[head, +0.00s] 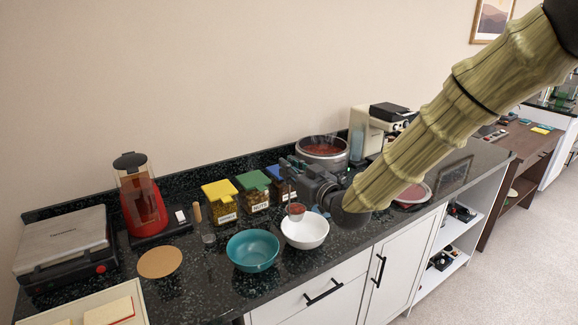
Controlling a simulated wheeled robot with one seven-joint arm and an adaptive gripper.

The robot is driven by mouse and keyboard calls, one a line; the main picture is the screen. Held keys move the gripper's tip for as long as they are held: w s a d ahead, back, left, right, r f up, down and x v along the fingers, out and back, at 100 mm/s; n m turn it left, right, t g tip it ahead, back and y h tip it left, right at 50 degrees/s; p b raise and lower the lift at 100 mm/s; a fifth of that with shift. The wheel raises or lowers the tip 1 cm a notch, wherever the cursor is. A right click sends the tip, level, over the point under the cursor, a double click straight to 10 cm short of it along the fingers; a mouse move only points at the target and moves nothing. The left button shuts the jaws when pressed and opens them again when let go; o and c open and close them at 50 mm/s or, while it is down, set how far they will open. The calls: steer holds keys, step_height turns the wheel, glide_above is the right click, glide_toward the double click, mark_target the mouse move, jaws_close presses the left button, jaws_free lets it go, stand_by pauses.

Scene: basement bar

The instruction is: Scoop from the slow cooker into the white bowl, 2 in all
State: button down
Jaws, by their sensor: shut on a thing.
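The slow cooker (341,160) is round and silvery, with red food inside and steam above it, at the back of the counter. The white bowl (306,239) stands near the counter's front edge. My gripper (291,168) is shut on a ladle (295,215), whose handle is mostly hidden by the gripper. The ladle's cup hangs over the white bowl's back left rim and holds red food. I cannot tell whether it touches the rim. No food shows inside the visible part of the white bowl.
A teal bowl (253,251) stands just left of the white bowl. Lidded jars with yellow (220,189), green (252,181) and blue lids line the back. A red blender (140,200), a grill (66,248) and a cork mat (160,262) are left. A coffee machine (368,128) stands right.

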steer(key=shift+w+f, duration=0.2)
steer(key=shift+d+f+m+t+b, duration=0.8)
steer(key=shift+d+m+t+b, duration=2.7)
steer(key=shift+d+m, duration=2.4)
steer(key=d+f+m+t+h+b, duration=0.4)
steer(key=d+f+m+h+b, duration=0.3)
steer(key=f+m+h+b, duration=0.5)
steer(key=shift+s+d+m+h+b, duration=0.2)
steer(key=shift+d+m+h+b, duration=0.3)
steer(key=shift+m+b, duration=2.25)
steer(key=shift+a+n+b, duration=0.1)
steer(key=shift+n+b, duration=0.25)
